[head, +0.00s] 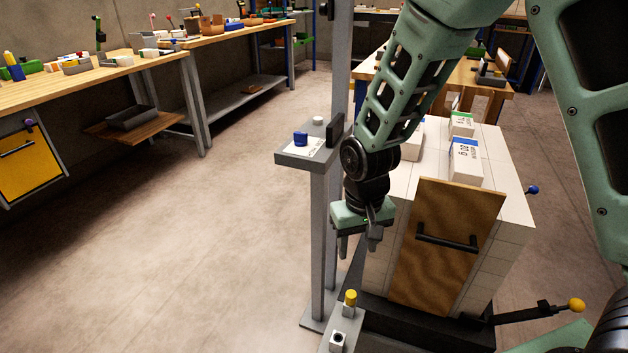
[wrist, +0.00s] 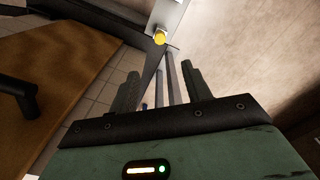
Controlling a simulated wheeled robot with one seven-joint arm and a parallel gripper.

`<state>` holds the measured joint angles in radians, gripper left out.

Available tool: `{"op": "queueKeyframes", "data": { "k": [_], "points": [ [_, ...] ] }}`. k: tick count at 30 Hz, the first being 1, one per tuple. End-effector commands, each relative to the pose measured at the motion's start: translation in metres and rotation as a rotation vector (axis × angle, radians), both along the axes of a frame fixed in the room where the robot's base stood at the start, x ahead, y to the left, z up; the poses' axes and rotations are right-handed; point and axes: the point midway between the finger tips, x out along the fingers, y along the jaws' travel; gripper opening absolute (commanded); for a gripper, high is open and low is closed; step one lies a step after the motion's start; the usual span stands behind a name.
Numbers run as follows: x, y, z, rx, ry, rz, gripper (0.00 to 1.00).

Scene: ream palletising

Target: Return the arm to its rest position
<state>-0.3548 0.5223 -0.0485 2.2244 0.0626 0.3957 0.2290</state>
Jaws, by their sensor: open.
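My gripper (head: 358,246) hangs from my green arm near the middle of the head view, fingers pointing down. It is just left of the stack of white reams (head: 502,150) and beside the brown board with a black handle (head: 444,250). In the wrist view my gripper (wrist: 165,88) shows two dark fingers spread apart with nothing held between them. A few reams with printed labels, one with a blue end (head: 466,162) and one with a green end (head: 461,124), lie on top of the stack. My arm hides part of the stack's left side.
A grey post stand (head: 312,158) with a small shelf stands left of my gripper. A yellow-capped post (head: 350,298) is low in front, also in the wrist view (wrist: 159,37). A yellow-knobbed lever (head: 576,305) juts out at right. Workbenches (head: 150,68) line the left wall; the left floor is clear.

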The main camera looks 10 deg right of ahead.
Motion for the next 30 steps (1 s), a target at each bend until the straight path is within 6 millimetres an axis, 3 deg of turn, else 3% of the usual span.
{"op": "queueKeyframes", "data": {
  "k": [5, 8, 13, 18, 24, 30],
  "points": [
    [-0.013, 0.014, 0.017, 0.023, 0.000, 0.048, 0.48],
    [-0.040, 0.034, 0.044, 0.055, 0.001, 0.137, 0.48],
    [-0.103, 0.061, 0.091, 0.088, -0.002, 0.340, 0.48],
    [-0.153, 0.067, 0.116, 0.081, -0.008, 0.495, 0.48],
    [-0.199, 0.063, 0.132, 0.049, -0.021, 0.641, 0.48],
    [-0.200, 0.062, 0.175, 0.048, -0.017, 0.646, 0.48]
  ]
}}
